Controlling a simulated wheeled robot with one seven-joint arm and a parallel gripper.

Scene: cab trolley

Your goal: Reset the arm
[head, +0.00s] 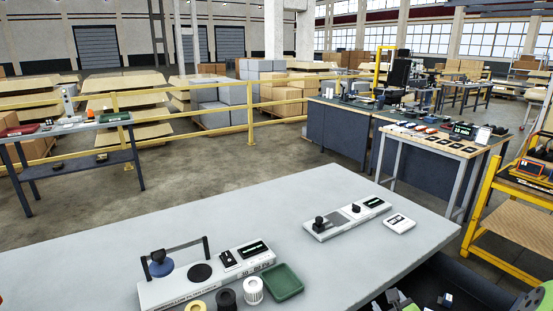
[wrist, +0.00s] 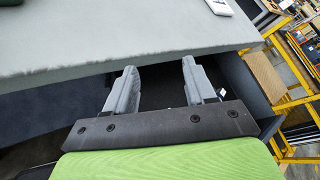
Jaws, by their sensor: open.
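My gripper (wrist: 163,88) is open in the wrist view, its two grey fingers apart with nothing between them. It is off the front edge of the grey table (wrist: 110,40), and dark space shows behind the fingers. In the head view part of my gripper (head: 418,299) shows at the bottom right, beside the table's (head: 330,258) right front edge. The rest of my arm is mostly out of the picture there.
On the table are a white device with a black handle (head: 190,288), a green tray (head: 283,283), a white two-knob unit (head: 347,219) and a small white box (head: 399,223). A yellow trolley (head: 510,200) stands at the right. The table's middle is clear.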

